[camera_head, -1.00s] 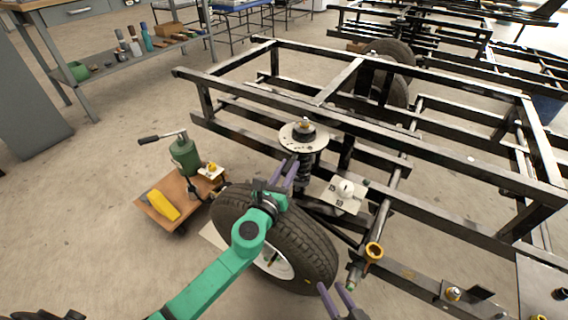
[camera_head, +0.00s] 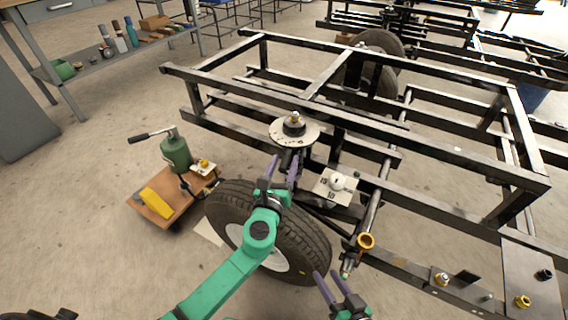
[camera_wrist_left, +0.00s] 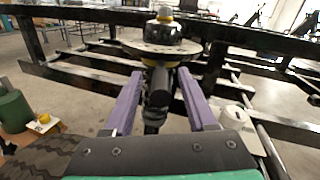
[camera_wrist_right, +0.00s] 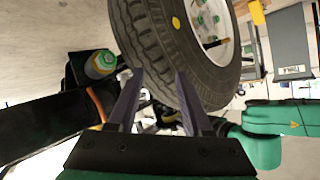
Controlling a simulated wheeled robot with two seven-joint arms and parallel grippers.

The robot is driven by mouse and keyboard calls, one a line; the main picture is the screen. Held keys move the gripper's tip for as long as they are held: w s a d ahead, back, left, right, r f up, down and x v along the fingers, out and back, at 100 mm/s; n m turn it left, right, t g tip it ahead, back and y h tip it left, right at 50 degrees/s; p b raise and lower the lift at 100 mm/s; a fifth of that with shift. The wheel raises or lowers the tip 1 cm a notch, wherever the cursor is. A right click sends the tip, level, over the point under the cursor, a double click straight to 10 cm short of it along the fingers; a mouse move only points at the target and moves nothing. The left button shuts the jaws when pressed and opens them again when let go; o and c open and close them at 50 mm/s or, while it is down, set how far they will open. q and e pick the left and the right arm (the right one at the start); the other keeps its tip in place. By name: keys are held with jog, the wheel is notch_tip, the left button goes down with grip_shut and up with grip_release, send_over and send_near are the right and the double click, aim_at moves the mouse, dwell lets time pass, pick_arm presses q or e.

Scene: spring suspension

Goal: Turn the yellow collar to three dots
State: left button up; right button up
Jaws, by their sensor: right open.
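The upright spring strut (camera_wrist_left: 157,92) stands under a round light plate (camera_head: 283,133) with small dark marks. My right gripper (camera_head: 327,275) is open and empty, right of the tyre.
The black frame (camera_head: 345,140) spans the right and back. A tyre (camera_head: 305,235) stands under my left arm. A green jack (camera_head: 176,152) stands on a wooden dolly (camera_head: 150,208) at left.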

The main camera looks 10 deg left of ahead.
pick_arm(q)
jog(key=s, duration=0.9)
jog(key=s+p, duration=0.1)
jog(key=s, duration=0.3)
jog(key=shift+s+a, duration=0.4)
jog(key=shift+s, duration=0.4)
